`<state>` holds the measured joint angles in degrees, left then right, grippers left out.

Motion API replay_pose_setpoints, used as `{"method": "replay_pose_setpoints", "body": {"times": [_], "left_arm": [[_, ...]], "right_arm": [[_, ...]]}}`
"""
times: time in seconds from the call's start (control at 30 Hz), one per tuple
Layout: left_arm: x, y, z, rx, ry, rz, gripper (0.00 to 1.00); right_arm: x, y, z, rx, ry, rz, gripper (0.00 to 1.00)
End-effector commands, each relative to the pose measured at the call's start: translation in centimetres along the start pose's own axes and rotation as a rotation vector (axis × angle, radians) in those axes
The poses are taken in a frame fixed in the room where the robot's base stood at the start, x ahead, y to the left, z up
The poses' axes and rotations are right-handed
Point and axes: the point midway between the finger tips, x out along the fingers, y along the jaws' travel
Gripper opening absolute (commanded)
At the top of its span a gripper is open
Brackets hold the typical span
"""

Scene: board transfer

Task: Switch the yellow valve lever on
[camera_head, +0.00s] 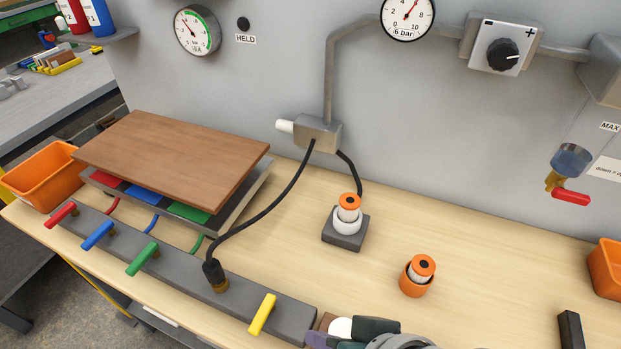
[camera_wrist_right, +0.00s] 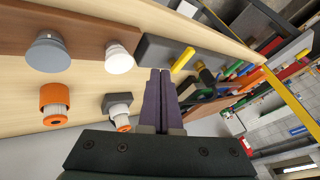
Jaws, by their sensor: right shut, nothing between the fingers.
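The yellow valve lever (camera_head: 262,315) sits on the long grey manifold block (camera_head: 185,270), near its right end. It lies slanted across the block, its lower end towards the front edge. It also shows in the right wrist view (camera_wrist_right: 183,59), just right of the fingertips. My right gripper (camera_wrist_right: 160,72) has its purple fingers together with nothing between them; a small gap seems to separate them from the lever. In the head view my right gripper (camera_head: 318,340) is at the bottom edge, right of the lever, and partly cut off. My left gripper is not in view.
Red (camera_head: 61,215), blue (camera_head: 98,235) and green (camera_head: 142,259) levers line the same block. A black hose plugs in left of the yellow lever. A brown board (camera_head: 170,160) lies behind. A white cup (camera_head: 340,327) stands close to my right gripper. Orange-topped parts stand on the table.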

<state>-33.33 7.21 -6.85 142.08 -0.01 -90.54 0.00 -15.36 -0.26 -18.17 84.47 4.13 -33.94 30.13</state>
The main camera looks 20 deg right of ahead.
Motion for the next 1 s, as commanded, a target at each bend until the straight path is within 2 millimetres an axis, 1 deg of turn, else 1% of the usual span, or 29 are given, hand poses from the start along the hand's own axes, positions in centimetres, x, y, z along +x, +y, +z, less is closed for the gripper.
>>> {"method": "replay_pose_setpoints", "body": {"times": [0.03,0.1,0.23,0.4,0.87,0.93,1.0], "left_arm": [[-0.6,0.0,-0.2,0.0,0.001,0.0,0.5],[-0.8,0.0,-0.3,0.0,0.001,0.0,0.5],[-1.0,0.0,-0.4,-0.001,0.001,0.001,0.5],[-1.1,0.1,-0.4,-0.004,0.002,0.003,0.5],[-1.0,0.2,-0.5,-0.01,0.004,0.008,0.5],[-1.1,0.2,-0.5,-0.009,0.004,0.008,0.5],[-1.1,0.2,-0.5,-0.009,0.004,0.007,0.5]], "right_arm": [[-1.1,-0.1,0.0,0.0,-0.001,0.001,0.0],[-2.1,-0.2,0.2,-0.001,-0.001,0.001,0.0],[-3.2,-0.3,0.3,-0.001,-0.001,0.001,0.0],[-3.7,-0.3,0.4,-0.001,-0.001,0.001,0.0],[-3.7,-0.3,0.4,-0.002,-0.001,0.002,0.0],[-4.0,-0.2,0.2,-0.014,-0.005,0.009,0.0],[-4.9,0.3,-0.3,-0.049,-0.014,0.031,0.0]]}}
